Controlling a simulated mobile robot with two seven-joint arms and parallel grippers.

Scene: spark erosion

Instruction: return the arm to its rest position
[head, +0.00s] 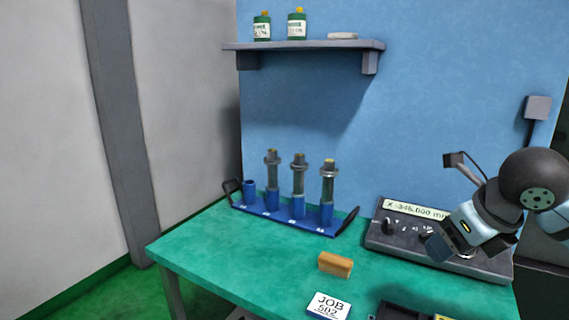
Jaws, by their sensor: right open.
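My right arm comes in from the right edge of the head view. Its gripper (440,248) points down and to the left, in front of the grey control console (385,240) with the readout "X -345.000 mm". The gripper is open and nothing shows between its fingers. Whether it touches the console cannot be told from this view. My left gripper and arm are not in view.
The green table (220,260) carries a blue rack (285,222) with several sockets, three of them filled with grey tool holders. A tan block (335,264) and a "JOB" card (328,306) lie in front. A shelf (310,45) with bottles is above.

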